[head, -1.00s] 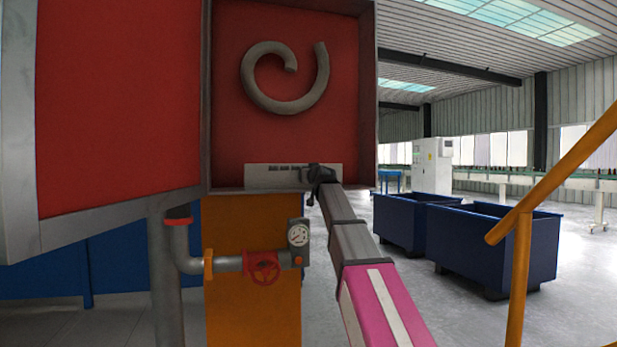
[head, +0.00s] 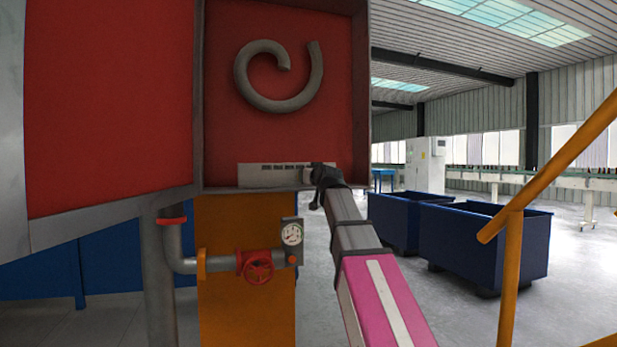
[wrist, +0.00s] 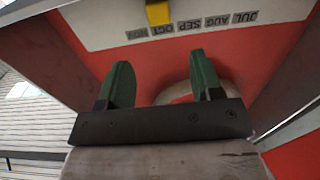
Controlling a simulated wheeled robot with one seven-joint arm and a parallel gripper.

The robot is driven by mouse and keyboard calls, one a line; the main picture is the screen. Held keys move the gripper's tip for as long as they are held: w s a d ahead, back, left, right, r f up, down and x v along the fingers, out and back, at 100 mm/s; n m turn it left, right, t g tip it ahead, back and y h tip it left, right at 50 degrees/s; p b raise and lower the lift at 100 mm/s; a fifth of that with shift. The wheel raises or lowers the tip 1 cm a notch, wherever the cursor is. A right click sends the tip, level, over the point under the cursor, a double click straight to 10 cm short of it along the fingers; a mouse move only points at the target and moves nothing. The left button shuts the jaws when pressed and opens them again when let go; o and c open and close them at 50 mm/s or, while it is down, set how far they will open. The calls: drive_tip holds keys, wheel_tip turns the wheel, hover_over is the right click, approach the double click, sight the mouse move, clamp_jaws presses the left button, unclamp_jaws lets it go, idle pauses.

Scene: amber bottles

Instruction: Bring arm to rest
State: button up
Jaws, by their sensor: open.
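My arm reaches up from the bottom of the head view, with my gripper (head: 322,176) at its far end by the lower right of a red-backed open cabinet. In the wrist view my gripper (wrist: 158,70) shows two green fingers spread apart with nothing between them. A white strip with month labels (wrist: 210,24) lies beyond the fingertips, its letters upside down. A yellow block (wrist: 158,13) sits at the strip, apart from the fingers. In the head view the dark gripper hides part of the strip (head: 262,182) and its own fingers are hard to make out.
A grey curled hook shape (head: 275,103) is on the cabinet's back wall. A gauge (head: 291,235) and red valve wheel (head: 257,267) are below, left of my arm. Blue bins (head: 485,245) and a yellow rail (head: 520,235) stand right, with open floor beyond.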

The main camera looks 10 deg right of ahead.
drive_tip(key=s+d+f+g+h, duration=0.1)
drive_tip(key=s+f+g, duration=0.15)
drive_tip(key=f, duration=1.15)
drive_tip(key=s+d+f+m+g, duration=0.1)
drive_tip(key=f+g, duration=0.2)
drive_tip(key=f, duration=1)
drive_tip(key=s+f+g+h, duration=0.1)
drive_tip(key=s+f+g, duration=0.15)
drive_tip(key=f, duration=1.15)
drive_tip(key=s+d+f+g, duration=0.1)
drive_tip(key=s+f+g, duration=0.2)
drive_tip(key=s+f, duration=0.4)
drive_tip(key=s+d+f+g+h, duration=0.1)
drive_tip(key=s+f+g, duration=0.2)
drive_tip(key=s+f, duration=0.4)
drive_tip(key=s+d+f+m+g, duration=0.1)
drive_tip(key=s+d+f+g, duration=0.1)
drive_tip(key=s+f, duration=0.6)
wheel_tip(320, 180, down, 6)
drive_tip(key=shift+f+g, duration=0.15)
drive_tip(key=shift+g, duration=0.65)
drive_tip(key=shift+s, duration=0.1)
